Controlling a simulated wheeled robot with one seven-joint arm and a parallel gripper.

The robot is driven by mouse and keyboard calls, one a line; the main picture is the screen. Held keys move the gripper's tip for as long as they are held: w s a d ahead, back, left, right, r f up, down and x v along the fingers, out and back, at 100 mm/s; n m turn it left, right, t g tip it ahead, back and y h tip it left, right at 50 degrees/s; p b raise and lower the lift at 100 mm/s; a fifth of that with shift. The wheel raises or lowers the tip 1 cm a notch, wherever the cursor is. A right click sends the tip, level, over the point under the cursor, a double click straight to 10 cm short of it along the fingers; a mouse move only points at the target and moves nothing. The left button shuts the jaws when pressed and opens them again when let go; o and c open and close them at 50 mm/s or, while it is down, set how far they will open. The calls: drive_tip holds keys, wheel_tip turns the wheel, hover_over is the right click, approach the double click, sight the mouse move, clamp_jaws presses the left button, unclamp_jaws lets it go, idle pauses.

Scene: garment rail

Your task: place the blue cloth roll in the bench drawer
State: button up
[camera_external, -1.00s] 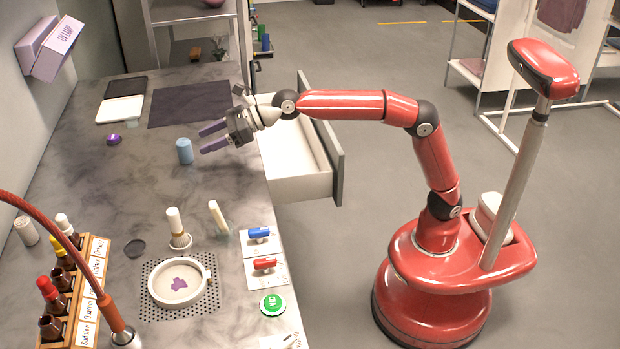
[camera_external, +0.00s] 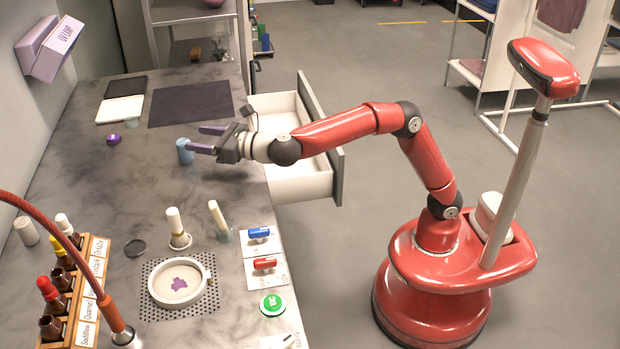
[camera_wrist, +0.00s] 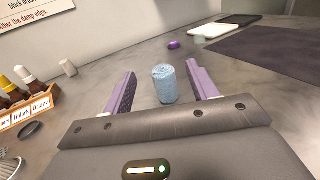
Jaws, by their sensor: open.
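The blue cloth roll (camera_external: 184,151) stands upright on the bench top. In the wrist view the roll (camera_wrist: 164,84) shows between my two purple fingers, toward their tips. My gripper (camera_external: 200,139) is open and low over the bench, with its fingers pointing left toward the roll; it also shows in the wrist view (camera_wrist: 162,86). I cannot tell whether either finger touches the roll. The bench drawer (camera_external: 302,180) is pulled open on the bench's right side, and my forearm passes above it. The part of its inside that shows looks empty.
A dark mat (camera_external: 190,104) and a white tablet-like item (camera_external: 121,109) lie farther back on the bench. A small purple object (camera_external: 114,139) sits left of the roll. Nearer are a brush (camera_external: 176,228), a round white dish (camera_external: 178,282) and a bottle rack (camera_external: 88,290).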

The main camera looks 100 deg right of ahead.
sight(178, 144)
wheel_tip(178, 144, down, 3)
drive_tip(key=shift+f, duration=0.15)
drive_tip(key=shift+w+d+r, duration=0.25)
drive_tip(key=shift+w+r, duration=0.1)
drive_tip(key=shift+w, duration=0.2)
drive_tip(key=shift+w+d+f, duration=0.1)
drive_tip(key=shift+w+d, duration=0.05)
drive_tip(key=shift+w, duration=0.05)
drive_tip(key=p+x, duration=0.2)
drive_tip(key=x, duration=0.4)
drive_tip(key=shift+c, duration=0.2)
